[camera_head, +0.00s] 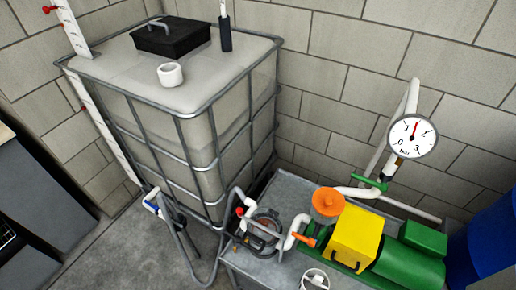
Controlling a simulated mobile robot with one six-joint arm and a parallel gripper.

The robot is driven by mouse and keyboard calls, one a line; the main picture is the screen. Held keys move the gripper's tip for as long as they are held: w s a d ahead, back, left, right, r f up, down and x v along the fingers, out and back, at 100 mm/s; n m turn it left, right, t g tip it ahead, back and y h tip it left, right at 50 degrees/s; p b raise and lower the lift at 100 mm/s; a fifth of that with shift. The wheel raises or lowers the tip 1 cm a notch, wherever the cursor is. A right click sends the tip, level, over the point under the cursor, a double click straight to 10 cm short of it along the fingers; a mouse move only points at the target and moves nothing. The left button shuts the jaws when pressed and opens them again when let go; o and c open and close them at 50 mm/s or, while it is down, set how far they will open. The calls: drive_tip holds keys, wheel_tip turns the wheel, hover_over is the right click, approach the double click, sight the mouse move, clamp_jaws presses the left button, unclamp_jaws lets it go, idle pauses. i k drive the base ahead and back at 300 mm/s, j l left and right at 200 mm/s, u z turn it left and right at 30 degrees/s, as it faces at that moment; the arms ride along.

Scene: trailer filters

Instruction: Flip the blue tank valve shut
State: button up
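The tank (165,75) is a pale translucent container in a grey metal cage, standing against the block wall. A small blue and white part (151,206), which looks like the blue tank valve, shows low at the tank's front left corner. It is small, and cage bars and a grey hose are close by, so I cannot tell which way its handle is turned. My gripper is not in view.
A grey metal bench (285,190) right of the tank carries a pump with a red knob, white pipes, an orange handle, an orange cap, a yellow box and a green motor (408,265). A pressure gauge (412,137) stands above. A blue drum (487,240) is far right. Floor shows front left.

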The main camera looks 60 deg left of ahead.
sight(156, 208)
drive_tip(key=k+j+u, duration=0.25)
drive_tip(key=j, duration=0.35)
drive_tip(key=k+j+u, duration=0.25)
drive_tip(key=j, duration=0.4)
drive_tip(key=k+j+u, duration=0.3)
drive_tip(key=j, duration=0.4)
drive_tip(key=j+u, duration=0.25)
drive_tip(key=j, duration=0.4)
drive_tip(key=k+j+u, duration=0.1)
drive_tip(key=j+u, duration=0.15)
drive_tip(key=j, duration=0.5)
drive_tip(key=j+u, duration=0.15)
drive_tip(key=j, duration=0.3)
drive_tip(key=i+j+u, duration=0.15)
drive_tip(key=j, duration=0.25)
drive_tip(key=i, duration=0.4)
